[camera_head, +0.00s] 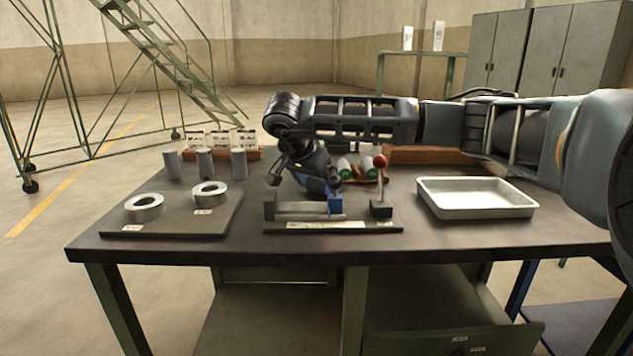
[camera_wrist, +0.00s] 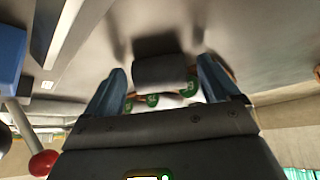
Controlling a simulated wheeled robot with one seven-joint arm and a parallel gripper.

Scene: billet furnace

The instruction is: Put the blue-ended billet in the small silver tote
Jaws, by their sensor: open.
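The silver tote (camera_head: 478,212) is a shallow, empty tray on the right of the bench. My gripper (camera_head: 328,190) is low over the bench's middle, behind the clamp fixture. In the wrist view its two blue-grey fingers (camera_wrist: 163,85) are apart. A dark grey rounded piece (camera_wrist: 160,71) shows between and beyond the fingertips; it may be a billet, but its end colour is hidden. Green-ended billets (camera_head: 345,169) lie behind my gripper, and green ends (camera_wrist: 190,89) show between the fingers. I cannot make out any blue billet end.
Several grey cylinders (camera_head: 205,163) and two metal rings (camera_head: 144,207) stand at left. The bench (camera_head: 420,237) is clear between fixture and tote.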

